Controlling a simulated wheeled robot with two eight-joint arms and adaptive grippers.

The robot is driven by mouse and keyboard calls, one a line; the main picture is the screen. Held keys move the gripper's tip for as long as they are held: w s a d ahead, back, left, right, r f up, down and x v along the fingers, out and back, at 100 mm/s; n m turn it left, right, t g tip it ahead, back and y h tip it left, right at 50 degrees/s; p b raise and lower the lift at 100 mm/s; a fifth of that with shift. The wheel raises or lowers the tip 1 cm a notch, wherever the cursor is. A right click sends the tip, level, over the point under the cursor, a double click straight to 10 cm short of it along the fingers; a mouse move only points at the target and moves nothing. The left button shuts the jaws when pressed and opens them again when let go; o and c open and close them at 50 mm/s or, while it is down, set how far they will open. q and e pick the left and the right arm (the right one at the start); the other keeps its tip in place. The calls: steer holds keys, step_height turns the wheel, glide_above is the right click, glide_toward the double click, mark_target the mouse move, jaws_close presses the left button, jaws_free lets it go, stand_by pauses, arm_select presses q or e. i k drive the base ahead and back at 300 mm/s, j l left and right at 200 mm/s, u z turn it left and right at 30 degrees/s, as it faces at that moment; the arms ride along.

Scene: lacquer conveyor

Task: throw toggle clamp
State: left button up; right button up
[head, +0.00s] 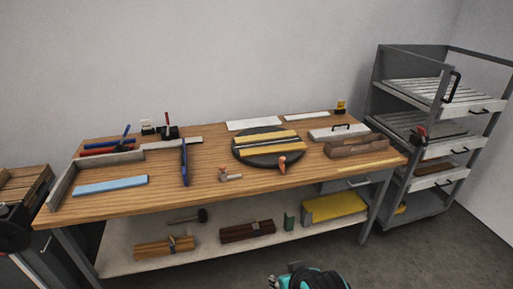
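A small black clamp-like fixture with an upright red handle (167,120) stands at the back left of the wooden workbench (120,203). It looks like a toggle clamp, but it is too small to tell its state. A smaller piece with a reddish top (223,173) and a grey arm sits mid-bench. An orange-handled piece (282,163) stands at the front of the dark round turntable (262,160), which carries yellow strips. I cannot tell whether either is a toggle clamp. Neither of my grippers shows clearly in the head view.
A grey rack (433,180) stands beyond. A teal-and-black object (305,281) is cut off below.

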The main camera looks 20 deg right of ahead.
mark_target(168, 136)
steer(key=i+j, duration=0.15)
steer(key=i, duration=0.4)
steer(key=i+j, duration=0.1)
steer(key=i, duration=0.5)
